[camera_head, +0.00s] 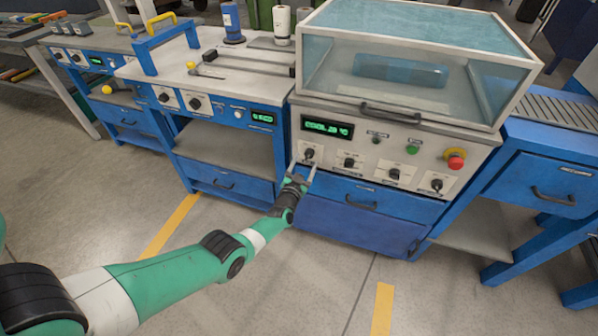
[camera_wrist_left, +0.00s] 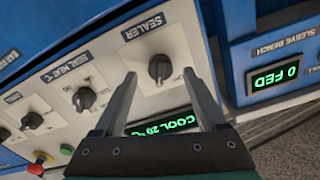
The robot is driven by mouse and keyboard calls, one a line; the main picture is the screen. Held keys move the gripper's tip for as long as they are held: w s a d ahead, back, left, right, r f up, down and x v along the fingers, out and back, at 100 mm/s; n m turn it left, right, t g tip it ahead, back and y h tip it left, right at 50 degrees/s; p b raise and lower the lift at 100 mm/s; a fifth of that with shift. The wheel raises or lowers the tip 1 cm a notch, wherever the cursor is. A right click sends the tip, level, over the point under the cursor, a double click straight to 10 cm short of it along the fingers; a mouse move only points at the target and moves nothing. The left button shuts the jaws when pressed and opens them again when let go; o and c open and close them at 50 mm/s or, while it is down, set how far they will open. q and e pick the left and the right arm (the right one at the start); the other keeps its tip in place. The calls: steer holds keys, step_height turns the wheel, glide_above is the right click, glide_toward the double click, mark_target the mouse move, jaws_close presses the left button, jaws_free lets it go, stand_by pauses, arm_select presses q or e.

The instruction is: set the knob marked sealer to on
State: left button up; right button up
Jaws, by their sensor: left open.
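The knob marked sealer (camera_wrist_left: 159,68) is a black knob on a pale label plate, under the word SEALER in the left wrist view. In the head view the same knob (camera_head: 309,153) is leftmost in the row on the machine's front panel. My left gripper (camera_head: 303,166) is open just in front of and below it. In the left wrist view my left gripper's fingers (camera_wrist_left: 160,74) stand one on each side of the knob, with gaps visible. Whether they overlap it in depth, and the knob's exact setting, I cannot tell. My right gripper is not in view.
The seal heat knob (camera_wrist_left: 83,98) sits beside the sealer knob. A green display (camera_head: 327,127) reads COOL 20 °C. A red emergency button (camera_head: 455,162) is at the panel's right. A clear hood (camera_head: 415,75) with a handle (camera_head: 390,113) overhangs the panel. The sleeve bench (camera_head: 215,95) stands left.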

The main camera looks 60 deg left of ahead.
arm_select(q)
steer(key=p+v, duration=0.5)
steer(key=v, duration=0.4)
steer(key=shift+d+p, duration=0.15)
steer(key=shift+p, duration=0.2)
steer(key=shift+s+r, duration=0.1)
